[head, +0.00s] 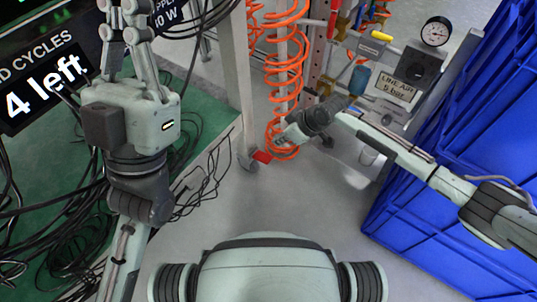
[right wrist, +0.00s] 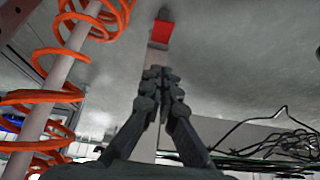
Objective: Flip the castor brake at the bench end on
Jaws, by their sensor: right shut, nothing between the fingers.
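The red brake lever (head: 262,156) sticks out to the right of the grey castor (head: 249,160) at the foot of the pale bench leg (head: 238,80). In the right wrist view the lever (right wrist: 162,32) shows as a red block just beyond my fingertips. My right gripper (head: 285,138) is shut and empty, to the right of the lever. In the right wrist view its fingers (right wrist: 163,76) are together and point at the lever, with a gap between. My left gripper (head: 122,12) is over the bench at upper left, its fingers apart and empty.
Orange coiled hoses (head: 284,75) hang just behind the lever, around pale posts. A blue crate stack (head: 460,150) stands at right, near a line-air panel with a gauge (head: 436,32). Black cables (head: 200,180) hang at left. The floor (head: 240,205) in front is clear.

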